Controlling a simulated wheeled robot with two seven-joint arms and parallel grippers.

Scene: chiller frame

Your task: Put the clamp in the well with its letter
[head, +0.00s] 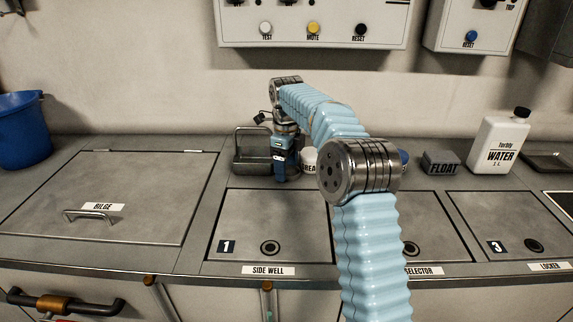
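I cannot make out a clamp or its letter. The wells are under flat grey lids, all lying shut: the bilge lid (125,190) at left with a bar handle, the side well lid (290,217) marked 1, the selector lid (428,222) partly behind my arm, and the locker lid (508,222) marked 3. My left gripper is out of view.
A white lettered tub (309,162) is partly hidden by my arm. Control boxes (310,25) hang above.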

